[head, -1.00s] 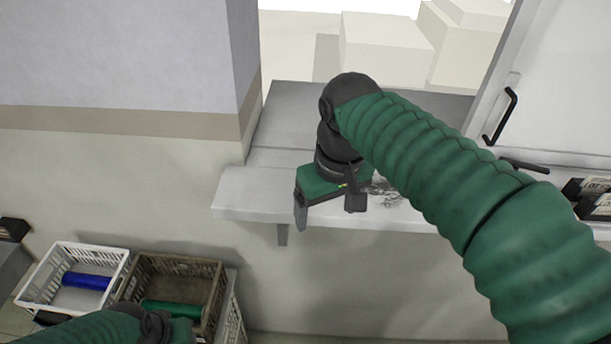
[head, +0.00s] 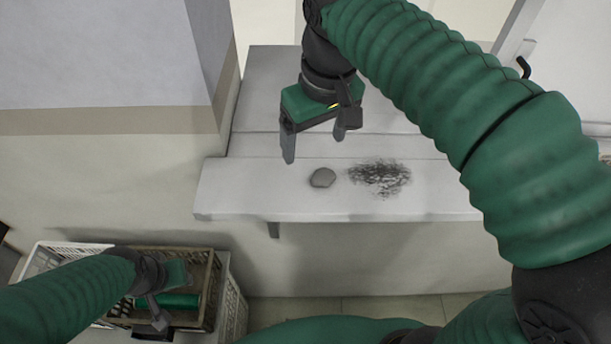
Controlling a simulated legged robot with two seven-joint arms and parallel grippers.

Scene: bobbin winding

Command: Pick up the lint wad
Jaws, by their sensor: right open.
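The lint wad (head: 322,178) is a small grey rounded lump lying on the pale ledge (head: 240,196), near its front edge. My right gripper (head: 314,148) is open and empty, its fingers pointing down. In the picture its fingertips show just above and to the left of the wad, apart from it.
A dark speckled smudge (head: 380,177) marks the ledge right of the wad. The brown crate (head: 213,270) below holds a green cylinder (head: 180,300). A white crate (head: 45,258) stands to its left. A wall corner (head: 215,100) borders the ledge on the left.

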